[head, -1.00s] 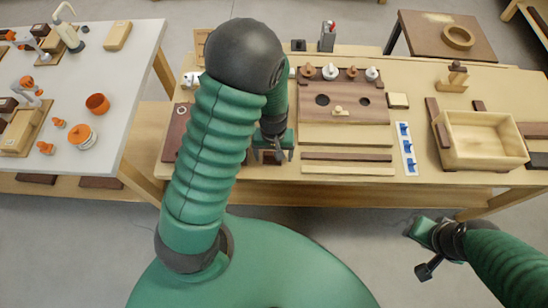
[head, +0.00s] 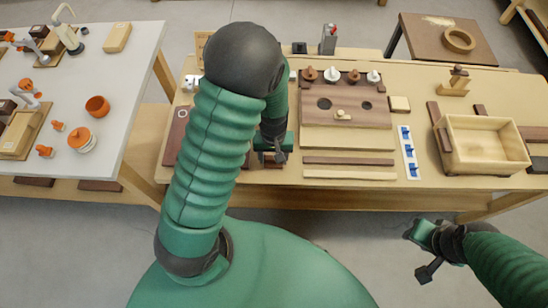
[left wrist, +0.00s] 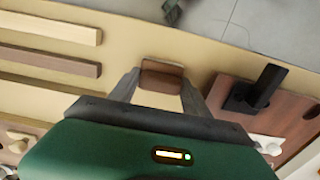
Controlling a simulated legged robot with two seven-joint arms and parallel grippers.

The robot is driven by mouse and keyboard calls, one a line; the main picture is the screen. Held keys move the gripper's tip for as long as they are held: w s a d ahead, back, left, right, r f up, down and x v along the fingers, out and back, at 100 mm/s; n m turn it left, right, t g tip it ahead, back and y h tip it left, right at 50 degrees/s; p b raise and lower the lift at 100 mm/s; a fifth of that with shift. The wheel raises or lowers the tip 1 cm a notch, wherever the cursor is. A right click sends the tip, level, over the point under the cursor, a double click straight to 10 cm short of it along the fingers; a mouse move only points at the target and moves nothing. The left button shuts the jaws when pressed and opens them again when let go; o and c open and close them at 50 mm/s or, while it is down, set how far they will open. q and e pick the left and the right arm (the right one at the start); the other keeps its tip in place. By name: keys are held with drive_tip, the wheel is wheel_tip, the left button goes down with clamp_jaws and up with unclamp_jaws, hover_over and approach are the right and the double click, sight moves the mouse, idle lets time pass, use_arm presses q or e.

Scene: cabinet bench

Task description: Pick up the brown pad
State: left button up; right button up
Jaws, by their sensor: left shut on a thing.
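The brown pad (left wrist: 162,76) is a small block with a reddish-brown face and a paler side. In the left wrist view it sits between the tips of my left gripper (left wrist: 160,90), which is shut on it. In the head view my left gripper (head: 272,158) is over the bench's front left part, beside the wooden strips. The pad is mostly hidden there by the gripper. My right gripper (head: 424,252) hangs over the floor in front of the bench, away from the pad; its jaws are not clear.
Wooden strips (head: 348,161) and a board with knobs and holes (head: 346,113) lie right of the left gripper. A dark brown board (head: 176,136) lies to its left. A wooden box (head: 487,145) stands at the bench's right. A white table (head: 128,75) is at left.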

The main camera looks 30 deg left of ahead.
use_arm(q)
drive_tip(key=shift+r, duration=0.4)
wheel_tip(320, 180, up, 2)
drive_tip(key=shift+w+d+r, duration=0.1)
drive_tip(key=shift+r, duration=0.1)
drive_tip(key=s+d+r+p, duration=0.1)
drive_tip(key=s+p, duration=1.5)
drive_tip(key=p, duration=0.1)
drive_tip(key=shift+r, duration=0.35)
drive_tip(key=o, duration=0.8)
drive_tip(key=shift+d, duration=0.15)
drive_tip(key=c, duration=1.1)
